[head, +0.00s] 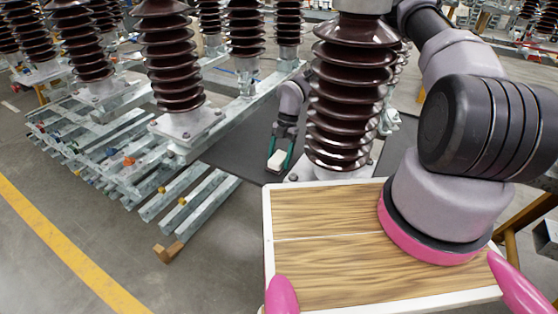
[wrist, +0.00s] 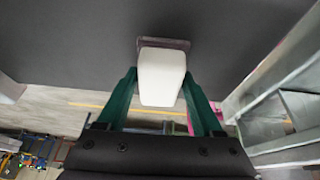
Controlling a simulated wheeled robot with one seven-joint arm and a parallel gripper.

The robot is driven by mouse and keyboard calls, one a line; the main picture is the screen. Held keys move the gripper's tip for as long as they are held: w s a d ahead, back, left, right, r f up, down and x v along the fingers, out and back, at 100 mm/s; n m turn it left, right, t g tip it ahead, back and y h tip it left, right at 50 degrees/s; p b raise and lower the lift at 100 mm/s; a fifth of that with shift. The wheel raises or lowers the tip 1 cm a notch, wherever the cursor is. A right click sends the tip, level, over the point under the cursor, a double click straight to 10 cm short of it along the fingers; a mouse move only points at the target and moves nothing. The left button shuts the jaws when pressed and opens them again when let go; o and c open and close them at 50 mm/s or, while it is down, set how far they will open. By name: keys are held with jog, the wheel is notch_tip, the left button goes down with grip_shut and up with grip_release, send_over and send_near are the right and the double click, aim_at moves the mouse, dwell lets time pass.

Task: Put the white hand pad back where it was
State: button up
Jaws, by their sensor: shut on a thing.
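The white hand pad (head: 277,160) is a small white block, seen in the head view between the fingers of my gripper (head: 279,165). In the wrist view the white hand pad (wrist: 161,76) sits between the green fingertips of my gripper (wrist: 160,84), which is shut on it. A thin dark brownish plate edge shows at the pad's far end. The pad is over or in front of a dark grey surface; I cannot tell whether it touches it. The place where the pad was before cannot be made out.
A dark grey mat (head: 236,148) lies on the floor around the gripper. A brown ribbed insulator (head: 350,100) stands close to the right of it. Galvanized steel frames (head: 150,150) fill the left. A white-rimmed wooden tray (head: 320,275) is in front.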

jog(key=shift+f, duration=0.5)
jog(key=o, duration=1.5)
jog(key=shift+f, duration=0.1)
jog(key=v, duration=1.2)
